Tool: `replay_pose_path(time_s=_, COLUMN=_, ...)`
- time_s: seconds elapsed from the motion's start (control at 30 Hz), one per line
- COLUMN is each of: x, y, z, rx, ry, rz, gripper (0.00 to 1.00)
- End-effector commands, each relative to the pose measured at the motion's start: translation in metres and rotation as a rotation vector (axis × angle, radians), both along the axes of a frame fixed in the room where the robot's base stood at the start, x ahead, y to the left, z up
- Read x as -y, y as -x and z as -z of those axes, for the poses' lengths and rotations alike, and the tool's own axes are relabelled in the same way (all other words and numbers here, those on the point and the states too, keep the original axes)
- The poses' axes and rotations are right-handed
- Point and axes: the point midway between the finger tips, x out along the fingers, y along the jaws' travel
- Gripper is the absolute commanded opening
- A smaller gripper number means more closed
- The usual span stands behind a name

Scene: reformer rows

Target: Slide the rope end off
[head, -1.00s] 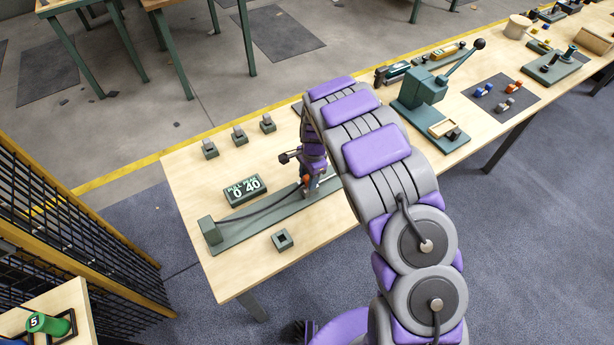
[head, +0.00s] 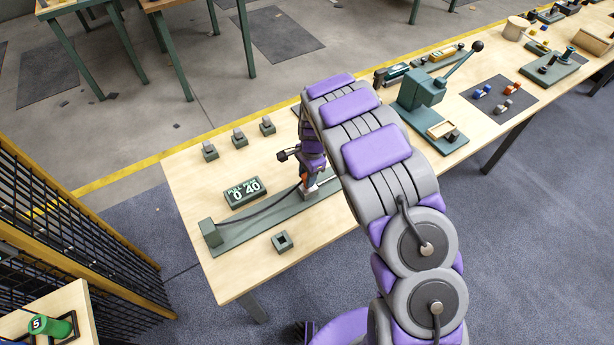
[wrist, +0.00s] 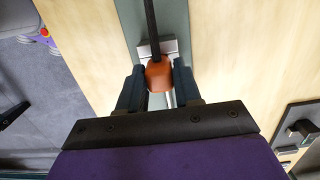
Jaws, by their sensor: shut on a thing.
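A dark rope (head: 262,207) runs along a long green base (head: 238,234) from a green end block (head: 210,232) on the left to my gripper (head: 309,184). In the wrist view the rope's orange end (wrist: 158,76) sits between my two dark fingers, and my gripper (wrist: 157,87) is shut on it. A pale metal block (wrist: 143,49) lies just beyond the orange end, close against it; I cannot tell whether they are joined. In the head view my arm and hand hide most of the rope end.
A display reading 0 40 (head: 245,191) stands behind the base. Several small green blocks (head: 239,138) line the table's back, and a square hollow block (head: 283,241) sits in front. A lever press (head: 425,90) stands to the right.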

Motion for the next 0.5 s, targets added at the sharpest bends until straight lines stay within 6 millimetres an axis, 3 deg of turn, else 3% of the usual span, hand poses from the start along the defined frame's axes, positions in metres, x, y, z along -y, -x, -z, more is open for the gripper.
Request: replay_pose_path(time_s=0.5, x=0.000, y=-0.001, z=-0.030, rx=0.003, ry=0.001, rz=0.000, gripper=0.00)
